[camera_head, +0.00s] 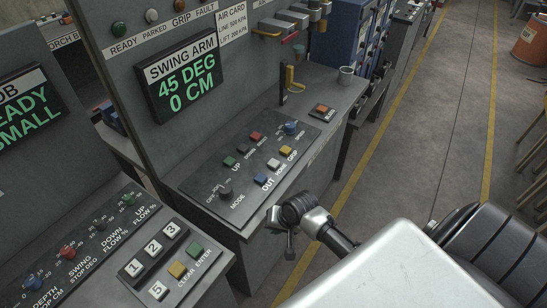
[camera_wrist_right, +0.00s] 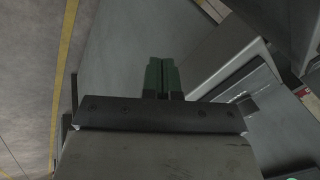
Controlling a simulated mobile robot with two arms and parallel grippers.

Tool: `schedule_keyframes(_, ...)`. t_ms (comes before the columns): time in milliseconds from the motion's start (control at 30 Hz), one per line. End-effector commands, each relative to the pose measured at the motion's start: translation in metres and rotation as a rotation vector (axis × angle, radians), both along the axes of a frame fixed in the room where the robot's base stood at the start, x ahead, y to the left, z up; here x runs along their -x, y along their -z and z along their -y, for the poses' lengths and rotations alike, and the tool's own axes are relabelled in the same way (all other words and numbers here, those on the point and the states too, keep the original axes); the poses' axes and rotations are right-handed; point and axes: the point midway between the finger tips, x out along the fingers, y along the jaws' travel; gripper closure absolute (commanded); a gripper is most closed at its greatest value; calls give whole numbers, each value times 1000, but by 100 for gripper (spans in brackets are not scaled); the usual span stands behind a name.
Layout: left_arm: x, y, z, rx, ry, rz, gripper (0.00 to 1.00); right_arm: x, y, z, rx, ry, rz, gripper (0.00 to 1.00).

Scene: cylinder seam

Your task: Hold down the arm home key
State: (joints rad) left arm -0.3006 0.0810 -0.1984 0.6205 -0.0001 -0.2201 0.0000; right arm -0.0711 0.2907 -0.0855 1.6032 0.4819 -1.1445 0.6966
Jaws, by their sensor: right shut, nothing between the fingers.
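The arm panel (camera_head: 205,185) slopes out below the swing arm display (camera_head: 185,80), which reads 45 DEG, 0 CM. The white key (camera_head: 273,164), beside the label HOME, sits between a blue key (camera_head: 260,180) and a yellow key (camera_head: 286,150). Nothing touches it. My right gripper (camera_head: 289,250) is in front of the panel's front edge, apart from the keys. In the right wrist view its green fingers (camera_wrist_right: 162,78) are together and empty. My left gripper is not in view.
A green key (camera_head: 229,162), a red key (camera_head: 254,135) and a mode knob (camera_head: 225,192) share the panel. A number keypad (camera_head: 155,262) is at lower left.

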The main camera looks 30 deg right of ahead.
Motion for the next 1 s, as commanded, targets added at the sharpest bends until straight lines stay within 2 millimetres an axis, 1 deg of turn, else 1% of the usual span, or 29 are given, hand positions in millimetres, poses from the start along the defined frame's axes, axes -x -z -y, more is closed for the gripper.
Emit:
schedule_keyframes(33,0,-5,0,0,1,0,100,-6,-19,-1,-15,8,8,100)
schedule_keyframes(100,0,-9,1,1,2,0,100,-12,-38,-1,-39,27,12,100)
schedule_keyframes(167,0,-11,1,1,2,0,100,-20,-53,0,-65,55,13,100)
schedule_keyframes(200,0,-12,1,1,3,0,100,-27,-61,3,-89,86,11,100)
schedule_keyframes(267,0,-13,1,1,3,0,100,-41,-69,10,-133,151,6,100)
schedule_keyframes(367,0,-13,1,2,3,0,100,-68,-80,25,-222,284,-4,100)
schedule_keyframes(467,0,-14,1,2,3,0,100,-97,-96,45,-326,432,-14,100)
schedule_keyframes(600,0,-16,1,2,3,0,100,-137,-126,74,-493,647,-31,100)
schedule_keyframes(700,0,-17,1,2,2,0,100,-160,-148,93,-608,779,-46,100)
schedule_keyframes(833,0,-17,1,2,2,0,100,-175,-165,108,-706,882,-61,100)
schedule_keyframes(1000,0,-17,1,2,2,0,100,-180,-170,113,-738,916,-68,100)
